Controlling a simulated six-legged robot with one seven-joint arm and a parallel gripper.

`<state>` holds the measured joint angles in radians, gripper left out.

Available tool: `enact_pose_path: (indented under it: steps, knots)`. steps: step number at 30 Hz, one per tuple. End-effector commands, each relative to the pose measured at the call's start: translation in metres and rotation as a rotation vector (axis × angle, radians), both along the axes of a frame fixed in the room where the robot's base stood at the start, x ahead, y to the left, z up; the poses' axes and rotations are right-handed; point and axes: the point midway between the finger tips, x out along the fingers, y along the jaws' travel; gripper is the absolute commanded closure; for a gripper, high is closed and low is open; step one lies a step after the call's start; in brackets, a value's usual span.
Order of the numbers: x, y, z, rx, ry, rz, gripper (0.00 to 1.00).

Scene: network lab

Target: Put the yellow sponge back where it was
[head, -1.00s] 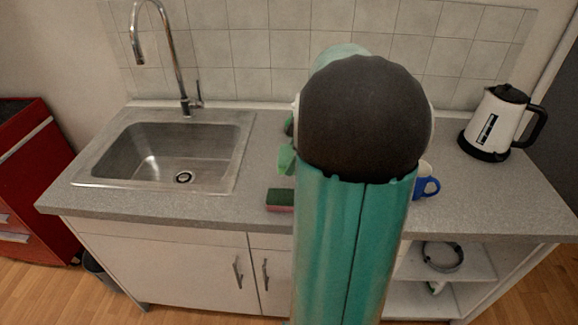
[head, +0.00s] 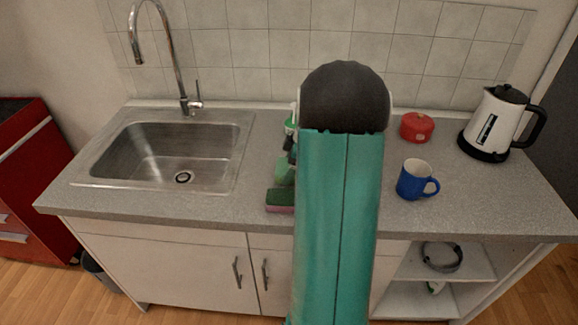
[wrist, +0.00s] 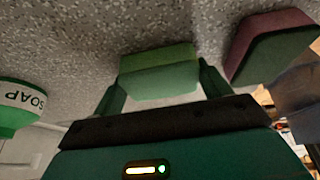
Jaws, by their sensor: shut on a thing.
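My gripper (wrist: 160,88) is shut on a green sponge (wrist: 156,62) in the wrist view, one finger at each end. The sponge shows two shades of green and no yellow. It is close over the grey counter; I cannot tell if it touches. In the head view the held sponge (head: 284,172) shows partly at the left of my arm, which hides most of the gripper. A second sponge, dark green and pink (head: 280,200), lies on the counter near the front edge. It also shows in the wrist view (wrist: 272,45), right of my gripper and apart from it.
A green and white soap bottle (wrist: 20,108) stands left of my gripper in the wrist view. In the head view the sink (head: 165,150) is left, and a blue mug (head: 415,180), red tin (head: 417,127) and kettle (head: 497,125) stand right.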

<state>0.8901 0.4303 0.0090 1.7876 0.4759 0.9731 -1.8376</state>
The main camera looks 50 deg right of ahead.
Motion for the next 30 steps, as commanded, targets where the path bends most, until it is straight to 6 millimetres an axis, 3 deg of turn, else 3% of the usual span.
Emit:
enact_pose_path:
  steps: [3,4,7,16,20,30]
  knots:
    - [0.000,0.000,-0.003,0.001,0.001,-0.001,0.42]
    - [0.000,0.000,-0.003,0.000,0.000,-0.001,0.20]
    - [0.000,0.000,-0.003,0.000,0.000,0.000,0.02]
    - [0.000,0.000,-0.001,0.000,0.000,0.000,0.02]
    - [-0.003,-0.002,0.009,-0.001,-0.001,-0.001,0.02]
    - [-0.023,-0.019,0.072,-0.004,-0.002,-0.002,0.02]
